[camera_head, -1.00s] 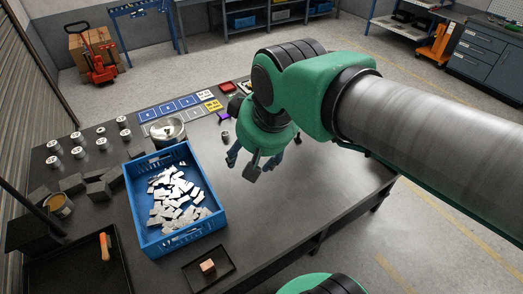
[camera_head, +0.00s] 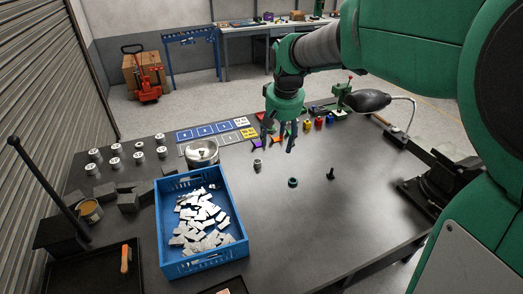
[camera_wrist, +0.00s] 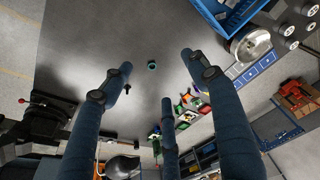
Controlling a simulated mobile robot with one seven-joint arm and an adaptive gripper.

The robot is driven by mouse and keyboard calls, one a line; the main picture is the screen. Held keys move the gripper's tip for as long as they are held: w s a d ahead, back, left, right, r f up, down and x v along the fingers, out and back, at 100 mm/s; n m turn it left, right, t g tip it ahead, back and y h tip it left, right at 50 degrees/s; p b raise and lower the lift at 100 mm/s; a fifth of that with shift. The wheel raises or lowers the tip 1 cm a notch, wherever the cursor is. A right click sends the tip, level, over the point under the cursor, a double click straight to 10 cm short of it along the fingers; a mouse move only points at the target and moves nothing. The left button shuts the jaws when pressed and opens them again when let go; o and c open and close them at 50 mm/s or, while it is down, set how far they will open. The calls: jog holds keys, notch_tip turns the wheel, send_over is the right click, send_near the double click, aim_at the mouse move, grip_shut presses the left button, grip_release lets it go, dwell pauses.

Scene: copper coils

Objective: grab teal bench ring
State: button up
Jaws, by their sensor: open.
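The teal bench ring (camera_head: 293,182) is a small dark ring with a teal edge, lying on the dark bench top. In the wrist view the ring (camera_wrist: 152,64) lies on the bench beyond the fingertips, between the left and right fingers. My gripper (camera_head: 284,140) hangs above the bench, behind the ring in the head view. Its fingers are spread open with nothing between them, and it is apart from the ring. The wrist view shows three blue fingers of my gripper (camera_wrist: 155,95) wide apart.
A blue crate (camera_head: 241,252) of pale pieces stands left of the ring. A small grey cylinder (camera_head: 257,165) and a dark peg (camera_head: 331,173) stand near it. A metal pot (camera_head: 202,150), coloured blocks (camera_head: 307,125) and a vise (camera_head: 440,178) are farther off.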

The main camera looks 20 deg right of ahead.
jog(key=w+d+f+m+g+b, duration=0.1)
jog(key=w+d+f+g, duration=0.1)
jog(key=w+d+f, duration=0.9)
jog(key=m+b, duration=0.1)
send_over(293, 179)
jog(key=s, duration=0.1)
notch_tip(293, 179, down, 18)
jog(key=shift+s+a+g+y, duration=0.2)
jog(key=shift+a+g+y, duration=0.1)
jog(key=shift+a+g, duration=0.1)
jog(key=shift+f+b, duration=0.9)
jog(key=shift+f, duration=3.4)
jog(key=shift+s+f+b, duration=0.1)
jog(key=shift+f+b, duration=0.8)
jog(key=shift+f, duration=1.7)
